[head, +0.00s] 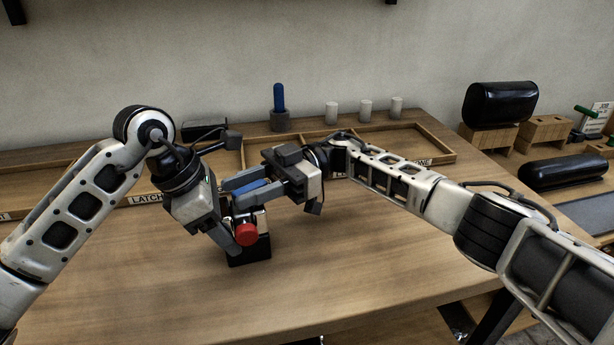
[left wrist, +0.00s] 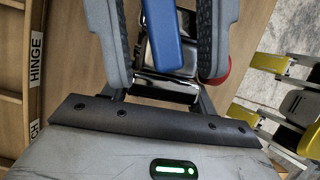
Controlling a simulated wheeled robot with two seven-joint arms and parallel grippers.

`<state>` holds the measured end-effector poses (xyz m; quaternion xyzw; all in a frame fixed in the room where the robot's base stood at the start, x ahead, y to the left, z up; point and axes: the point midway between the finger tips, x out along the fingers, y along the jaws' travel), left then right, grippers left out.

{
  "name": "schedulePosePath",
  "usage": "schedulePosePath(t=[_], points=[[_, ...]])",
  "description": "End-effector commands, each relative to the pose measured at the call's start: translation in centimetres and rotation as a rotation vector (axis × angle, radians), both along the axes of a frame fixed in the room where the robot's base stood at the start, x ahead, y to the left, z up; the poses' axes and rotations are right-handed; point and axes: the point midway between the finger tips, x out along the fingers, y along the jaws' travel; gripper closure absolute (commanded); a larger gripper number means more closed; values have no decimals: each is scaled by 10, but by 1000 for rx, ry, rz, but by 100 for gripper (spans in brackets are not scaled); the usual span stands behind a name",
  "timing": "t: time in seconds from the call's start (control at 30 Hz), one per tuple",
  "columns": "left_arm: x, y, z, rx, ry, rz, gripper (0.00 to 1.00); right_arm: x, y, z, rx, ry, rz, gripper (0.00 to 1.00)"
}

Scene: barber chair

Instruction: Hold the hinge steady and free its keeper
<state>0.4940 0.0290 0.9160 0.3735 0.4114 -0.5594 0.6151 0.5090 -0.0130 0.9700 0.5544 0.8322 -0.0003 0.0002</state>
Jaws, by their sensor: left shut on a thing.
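The hinge (left wrist: 160,88) shows as shiny chrome metal between my left gripper's pads in the left wrist view. My left gripper (head: 238,222) is shut on it, just above a black block (head: 250,254) on the table. A red round knob (head: 246,234) faces the front there; its red edge also shows in the left wrist view (left wrist: 222,72). My right gripper (head: 246,190) reaches in from the right with its fingers on both sides of a blue-handled tool (left wrist: 177,40), directly over the hinge. The keeper is not distinguishable; the grippers hide most of the hinge.
A wooden tray (head: 437,143) with labelled compartments lies behind the grippers. Black cushions (head: 500,103) sit at the right. The front tabletop is clear.

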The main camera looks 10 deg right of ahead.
Motion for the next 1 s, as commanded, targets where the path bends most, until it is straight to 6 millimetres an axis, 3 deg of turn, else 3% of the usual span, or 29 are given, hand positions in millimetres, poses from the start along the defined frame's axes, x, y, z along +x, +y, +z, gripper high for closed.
schedulePosePath(t=[0.4, 0.8, 1.0], points=[[0, 0, 2, -3, -3, 0, 84, -8, -3, 0, -1, 2, -305, 62], [0, 0, 2, -3, -3, 0, 84, 3, -84, 0, -2, 2, -305, 62], [0, 0, 2, -3, -3, 0, 84, 6, -110, 1, -1, 2, -303, 62]])
